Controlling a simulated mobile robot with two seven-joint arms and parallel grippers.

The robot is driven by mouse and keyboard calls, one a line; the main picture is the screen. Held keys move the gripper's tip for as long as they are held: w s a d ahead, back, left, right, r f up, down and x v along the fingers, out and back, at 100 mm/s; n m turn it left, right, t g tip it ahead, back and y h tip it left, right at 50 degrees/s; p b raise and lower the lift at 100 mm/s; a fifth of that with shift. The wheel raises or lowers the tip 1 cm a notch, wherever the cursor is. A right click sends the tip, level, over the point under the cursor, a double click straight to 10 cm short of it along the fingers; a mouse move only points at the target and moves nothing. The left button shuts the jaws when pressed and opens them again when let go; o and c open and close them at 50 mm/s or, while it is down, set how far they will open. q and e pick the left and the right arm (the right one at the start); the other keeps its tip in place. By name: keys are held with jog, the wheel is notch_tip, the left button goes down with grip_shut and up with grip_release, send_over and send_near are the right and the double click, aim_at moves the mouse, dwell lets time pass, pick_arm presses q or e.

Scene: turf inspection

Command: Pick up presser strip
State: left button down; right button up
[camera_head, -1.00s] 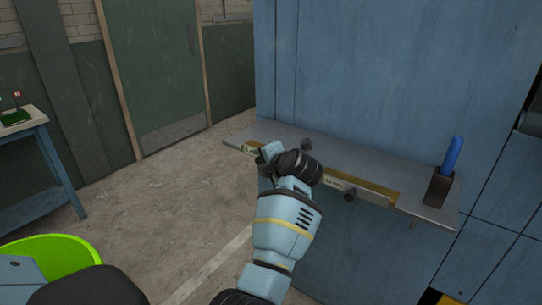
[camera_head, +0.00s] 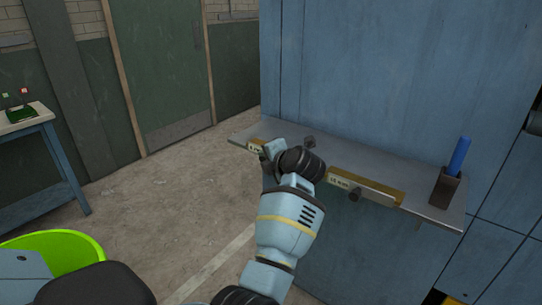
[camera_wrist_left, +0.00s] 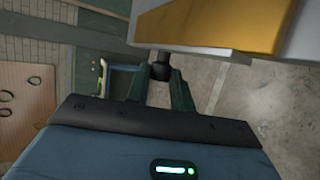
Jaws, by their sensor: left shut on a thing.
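My right gripper is not in view.
A blue pen-like rod (camera_head: 459,155) stands in a dark holder (camera_head: 444,190) at the shelf's right end. A blue cabinet wall (camera_head: 390,70) rises behind. A blue table (camera_head: 40,170) and a green tub (camera_head: 75,245) are at left. The floor between is clear.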

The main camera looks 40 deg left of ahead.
pick_arm(q)
notch_tip(320, 180, up, 10)
dwell(0.5)
jog(key=c, duration=1.8)
grip_release()
jog(key=shift+c, duration=0.2)
grip_shut()
